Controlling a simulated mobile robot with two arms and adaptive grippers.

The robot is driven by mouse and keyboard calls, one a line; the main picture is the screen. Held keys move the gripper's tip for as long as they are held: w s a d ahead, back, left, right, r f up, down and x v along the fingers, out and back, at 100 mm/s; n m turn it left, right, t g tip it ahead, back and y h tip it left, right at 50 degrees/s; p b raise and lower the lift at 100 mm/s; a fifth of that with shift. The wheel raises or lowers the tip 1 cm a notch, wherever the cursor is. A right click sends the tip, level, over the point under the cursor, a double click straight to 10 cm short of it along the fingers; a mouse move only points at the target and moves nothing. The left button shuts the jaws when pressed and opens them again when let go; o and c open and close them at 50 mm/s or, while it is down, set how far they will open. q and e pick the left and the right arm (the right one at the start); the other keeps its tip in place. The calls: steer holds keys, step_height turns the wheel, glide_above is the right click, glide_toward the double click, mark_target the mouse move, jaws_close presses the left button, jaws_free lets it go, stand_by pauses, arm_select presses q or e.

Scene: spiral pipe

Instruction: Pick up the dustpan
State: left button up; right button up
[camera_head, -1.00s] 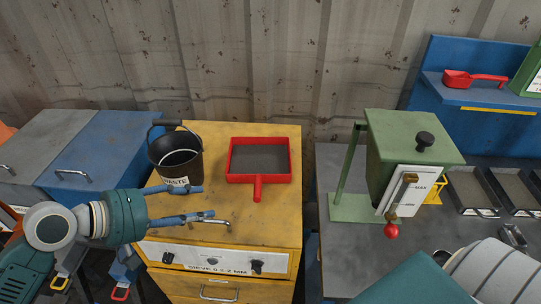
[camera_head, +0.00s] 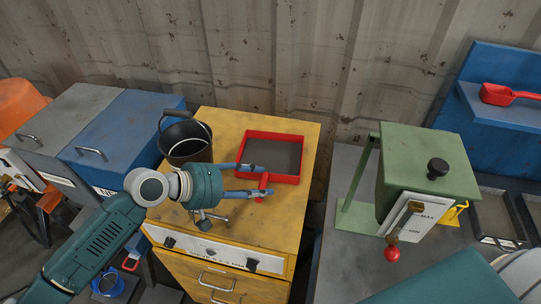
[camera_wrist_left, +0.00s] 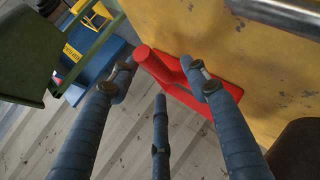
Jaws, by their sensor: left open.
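The dustpan appears to be the red-framed square pan (camera_head: 273,155) with a dark grey flat inside and a short red handle. It lies on top of the yellow cabinet (camera_head: 235,125). My left gripper (camera_head: 266,180) is open, its blue fingertips at the handle on the pan's near side. In the left wrist view, the red handle (camera_wrist_left: 155,65) shows between the spread fingers of the gripper (camera_wrist_left: 162,78); whether they touch it I cannot tell. My right gripper is out of view.
A black bucket (camera_head: 186,142) stands on the cabinet, left of the pan. A green hopper (camera_head: 425,165) with a red-knobbed lever stands on the grey table at right. A red scoop (camera_head: 497,95) lies on a blue shelf. Blue and grey bins stand at left.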

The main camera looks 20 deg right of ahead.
mark_target(261, 185)
arm_select(q)
steer(key=shift+x, duration=1.55)
steer(key=shift+r, duration=0.15)
steer(key=c, duration=1)
jaws_close()
steer(key=shift+r, duration=0.1)
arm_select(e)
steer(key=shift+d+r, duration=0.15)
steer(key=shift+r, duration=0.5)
